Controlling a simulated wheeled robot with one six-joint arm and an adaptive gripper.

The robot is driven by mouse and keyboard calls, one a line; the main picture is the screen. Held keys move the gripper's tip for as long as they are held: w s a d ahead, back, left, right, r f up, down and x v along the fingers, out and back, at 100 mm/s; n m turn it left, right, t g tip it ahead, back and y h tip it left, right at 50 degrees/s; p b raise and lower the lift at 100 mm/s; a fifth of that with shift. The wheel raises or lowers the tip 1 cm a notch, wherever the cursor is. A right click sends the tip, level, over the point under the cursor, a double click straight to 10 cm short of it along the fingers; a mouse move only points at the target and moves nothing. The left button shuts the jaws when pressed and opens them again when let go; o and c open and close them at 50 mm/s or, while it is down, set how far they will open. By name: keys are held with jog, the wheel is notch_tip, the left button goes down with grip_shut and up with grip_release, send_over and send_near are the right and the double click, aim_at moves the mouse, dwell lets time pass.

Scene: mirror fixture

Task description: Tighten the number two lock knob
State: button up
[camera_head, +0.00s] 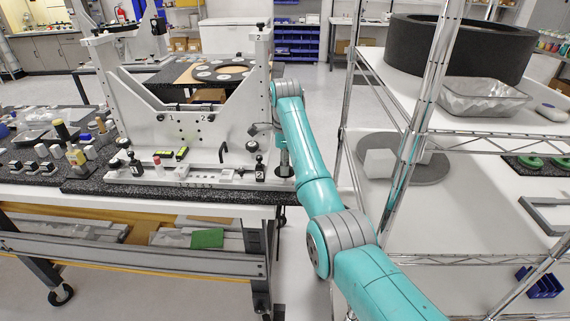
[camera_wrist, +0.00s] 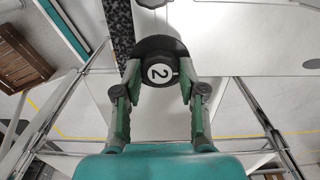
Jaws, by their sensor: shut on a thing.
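The number two lock knob (camera_wrist: 158,50) is black with a white round "2" label that looks turned on its side in the wrist view. My gripper (camera_wrist: 160,70) has one finger on each side of this knob and is shut on it. In the head view my gripper (camera_head: 264,128) is at the right side of the white mirror fixture (camera_head: 185,118), by the post marked "2" at its top. How tight the knob is cannot be told.
The fixture stands on a dark speckled bench top (camera_head: 90,186) with several small knobs and pegs (camera_head: 77,157) at left. A metal wire rack (camera_head: 400,140) with a large black ring (camera_head: 460,50) stands close at right of my arm.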

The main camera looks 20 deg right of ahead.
jog(key=o, duration=1.1)
jog(key=shift+o, duration=0.2)
